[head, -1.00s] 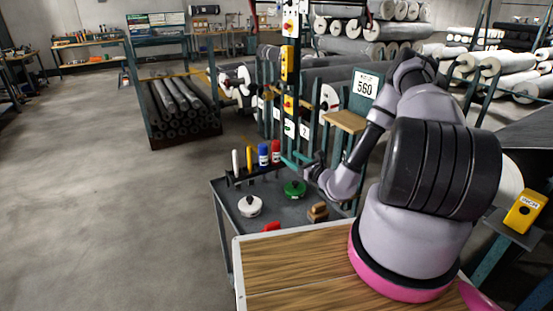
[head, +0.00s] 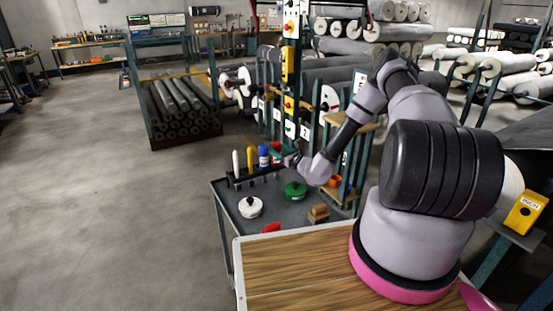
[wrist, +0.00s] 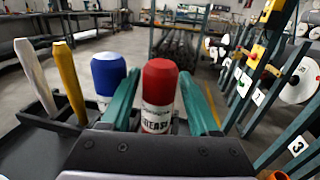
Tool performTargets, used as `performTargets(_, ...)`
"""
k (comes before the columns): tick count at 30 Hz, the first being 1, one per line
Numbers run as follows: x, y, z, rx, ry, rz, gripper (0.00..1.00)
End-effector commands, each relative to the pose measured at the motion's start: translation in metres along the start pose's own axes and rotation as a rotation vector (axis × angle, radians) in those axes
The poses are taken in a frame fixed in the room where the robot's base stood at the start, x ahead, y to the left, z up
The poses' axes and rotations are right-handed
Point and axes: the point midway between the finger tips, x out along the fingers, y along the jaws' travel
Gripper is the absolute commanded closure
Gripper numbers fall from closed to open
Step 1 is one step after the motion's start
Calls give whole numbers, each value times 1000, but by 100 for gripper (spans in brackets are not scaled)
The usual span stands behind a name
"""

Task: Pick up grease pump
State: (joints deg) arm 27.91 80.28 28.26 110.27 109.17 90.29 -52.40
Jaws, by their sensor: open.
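The grease pump appears to be the red-capped white bottle (wrist: 158,95), whose label reads partly as grease in the wrist view. It stands upright between my two teal fingers, with gaps showing beside it. In the head view its red top (head: 276,148) is partly covered by my gripper (head: 272,149). My gripper (wrist: 160,77) is open, one finger on each side of the bottle in the picture. The bottle's base is hidden behind the gripper body.
A blue-capped bottle (wrist: 108,76) is just left of the left finger. A yellow tool (wrist: 69,82) and a white one (wrist: 35,76) stand farther left. The cart (head: 228,204) also holds a white pot (head: 250,208), a green pot (head: 295,190) and a brown block (head: 318,213).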

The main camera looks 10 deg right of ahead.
Motion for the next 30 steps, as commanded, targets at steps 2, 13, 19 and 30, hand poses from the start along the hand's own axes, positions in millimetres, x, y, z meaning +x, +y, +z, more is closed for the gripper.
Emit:
performTargets(2, 0, 0, 0, 0, 0, 0, 38)
performTargets(13, 0, 0, 0, 0, -1, 0, 100)
performTargets(19, 0, 0, 6, -1, -2, 1, 100)
performTargets(30, 0, 0, 56, -3, -3, 1, 100)
